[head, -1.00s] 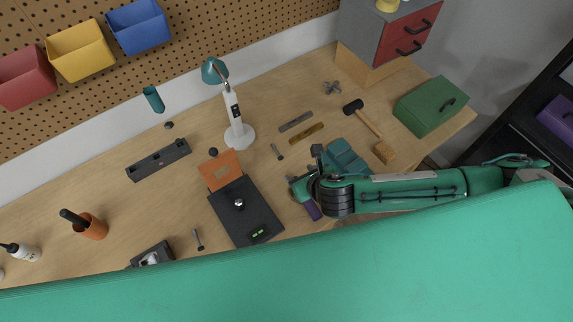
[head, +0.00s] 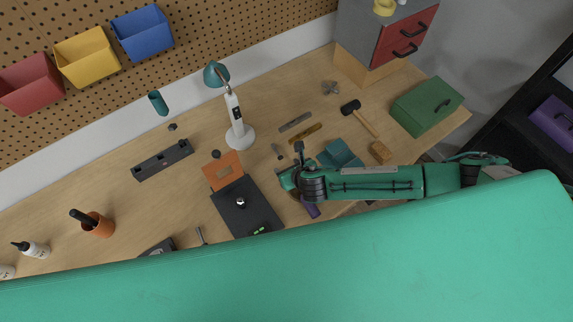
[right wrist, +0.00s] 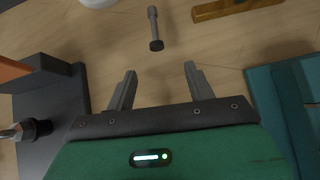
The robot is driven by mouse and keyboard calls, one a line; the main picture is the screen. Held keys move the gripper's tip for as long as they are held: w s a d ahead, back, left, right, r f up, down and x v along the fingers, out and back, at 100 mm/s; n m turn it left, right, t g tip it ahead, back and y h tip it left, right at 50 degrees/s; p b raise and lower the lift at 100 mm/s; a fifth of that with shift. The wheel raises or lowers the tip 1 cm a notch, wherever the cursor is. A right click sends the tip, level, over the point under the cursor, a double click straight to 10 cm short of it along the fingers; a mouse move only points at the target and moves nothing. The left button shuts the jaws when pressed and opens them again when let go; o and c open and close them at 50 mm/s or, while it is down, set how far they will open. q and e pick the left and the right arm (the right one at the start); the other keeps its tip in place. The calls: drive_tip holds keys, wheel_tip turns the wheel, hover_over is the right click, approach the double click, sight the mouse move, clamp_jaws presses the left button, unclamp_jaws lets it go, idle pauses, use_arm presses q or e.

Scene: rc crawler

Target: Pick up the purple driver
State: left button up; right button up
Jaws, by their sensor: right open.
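The purple driver (head: 312,210) lies on the workbench just below my right gripper in the head view. Only a short purple part shows; the rest is hidden under my arm. My right gripper (head: 287,182) is over the bench, right of the black plate. In the right wrist view my right gripper (right wrist: 160,86) is open, with its two fingers apart and nothing between them. The purple driver does not show in that view. My left gripper is not in view.
A small dark bolt (right wrist: 154,28) lies ahead of the fingers. The black plate (head: 248,211) is left of the gripper, and a teal item (head: 340,154) is to its right. A brass-coloured bar (head: 305,134), mallet (head: 360,116) and lamp (head: 238,136) stand or lie farther back.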

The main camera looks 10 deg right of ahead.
drive_tip(key=shift+w+f, duration=0.1)
drive_tip(key=c, duration=1.1)
clamp_jaws()
